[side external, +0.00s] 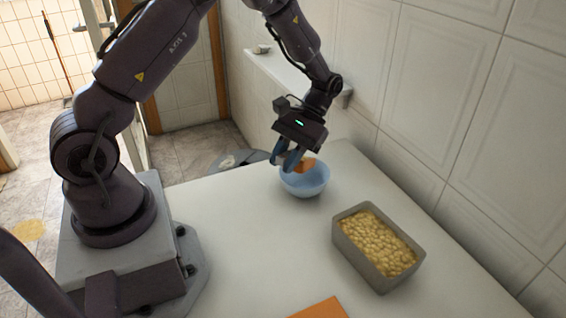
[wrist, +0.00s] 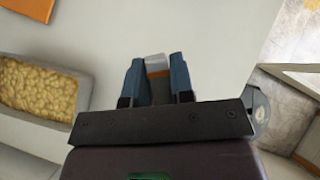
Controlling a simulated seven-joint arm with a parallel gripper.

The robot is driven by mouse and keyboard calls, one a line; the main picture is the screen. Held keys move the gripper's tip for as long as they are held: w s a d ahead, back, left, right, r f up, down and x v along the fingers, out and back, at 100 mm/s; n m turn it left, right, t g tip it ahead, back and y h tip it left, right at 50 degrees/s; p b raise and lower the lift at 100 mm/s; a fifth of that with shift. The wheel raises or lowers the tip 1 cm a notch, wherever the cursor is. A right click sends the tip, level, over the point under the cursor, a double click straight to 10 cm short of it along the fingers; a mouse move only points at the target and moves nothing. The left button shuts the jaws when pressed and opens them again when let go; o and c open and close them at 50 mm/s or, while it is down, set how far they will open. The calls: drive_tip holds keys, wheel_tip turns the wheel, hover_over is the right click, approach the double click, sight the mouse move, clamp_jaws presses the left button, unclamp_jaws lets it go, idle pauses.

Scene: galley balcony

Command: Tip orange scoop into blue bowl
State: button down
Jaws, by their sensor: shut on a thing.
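The blue bowl (side external: 306,184) stands on the white table near its far end, close to the tiled wall. My gripper (side external: 287,161) is above the bowl's left rim with its blue fingers pointing down. The orange scoop (side external: 305,165) shows at the fingers, over the bowl's opening and partly inside its outline. In the wrist view the fingers (wrist: 157,80) are closed on a narrow piece with a pale end and an orange part, the scoop's handle (wrist: 156,66). Whether the scoop holds anything is too small to tell. The bowl does not show in the wrist view.
A grey bin (side external: 345,243) of yellowish pieces (side external: 380,246) stands on the table nearer the camera. A flat orange thing (side external: 320,309) lies at the front edge. A ledge (side external: 290,72) juts from the wall behind the arm. The table's middle (side external: 250,240) is clear.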

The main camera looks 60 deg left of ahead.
drive_tip(key=shift+w+r, duration=0.1)
drive_tip(key=shift+r, duration=0.1)
drive_tip(key=shift+a, duration=0.1)
drive_tip(key=shift+w+a+r+g+h, duration=0.25)
drive_tip(key=shift+w+r+g+h, duration=0.25)
drive_tip(key=shift+g, duration=0.3)
drive_tip(key=shift+w+a+r+g+h, duration=0.3)
drive_tip(key=shift+w+a+r+g, duration=0.1)
drive_tip(key=shift+r+g, duration=0.15)
drive_tip(key=shift+w+a+r+m+g+h, duration=0.35)
drive_tip(key=shift+w+g, duration=0.2)
drive_tip(key=shift+g, duration=0.2)
idle(0.8)
